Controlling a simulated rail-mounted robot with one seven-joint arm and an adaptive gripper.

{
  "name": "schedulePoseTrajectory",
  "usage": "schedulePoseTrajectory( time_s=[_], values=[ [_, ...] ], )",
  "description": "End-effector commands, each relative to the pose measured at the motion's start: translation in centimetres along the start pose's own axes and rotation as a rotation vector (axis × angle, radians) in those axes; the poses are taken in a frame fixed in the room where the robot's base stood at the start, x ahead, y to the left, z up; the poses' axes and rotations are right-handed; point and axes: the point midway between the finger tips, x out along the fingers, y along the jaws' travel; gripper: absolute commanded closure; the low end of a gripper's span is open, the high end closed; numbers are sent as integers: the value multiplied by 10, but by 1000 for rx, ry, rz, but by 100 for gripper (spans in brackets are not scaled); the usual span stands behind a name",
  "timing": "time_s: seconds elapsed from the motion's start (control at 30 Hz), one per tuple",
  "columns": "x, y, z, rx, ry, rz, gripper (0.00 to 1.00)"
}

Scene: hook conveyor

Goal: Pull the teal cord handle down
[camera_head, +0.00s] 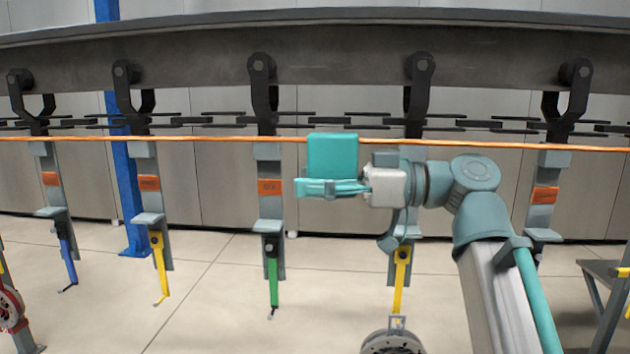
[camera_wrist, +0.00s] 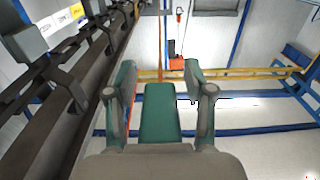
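The teal cord handle (camera_head: 332,155) is a flat block at the orange cord (camera_head: 215,139), left of my wrist. My gripper (camera_head: 312,188) points left at the block's lower edge, its fingers seen edge-on in the head view. In the wrist view the handle (camera_wrist: 160,115) lies between the two fingers of my gripper (camera_wrist: 160,68), with a visible gap on each side near the tips. The gripper looks open around the handle. Whether a finger touches it lower down is hidden.
Black hooks (camera_head: 262,85) carry grey hangers with orange labels along the overhead rail (camera_head: 200,70). Coloured tools hang below, including a green one (camera_head: 273,280) and a yellow one (camera_head: 160,265). A grey table (camera_head: 600,270) stands at the right edge. The floor below the handle is clear.

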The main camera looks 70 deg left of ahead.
Motion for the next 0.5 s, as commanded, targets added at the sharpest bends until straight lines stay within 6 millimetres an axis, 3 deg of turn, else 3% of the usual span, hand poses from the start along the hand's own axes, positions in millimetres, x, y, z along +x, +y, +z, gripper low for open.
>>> schedulePoseTrajectory(
  time_s=[0.33, 0.5],
  values=[
    [-2, 1, -1, -1, 2, 1, 42],
    [-17, 1, -1, -1, 2, 2, 42]
  ],
)
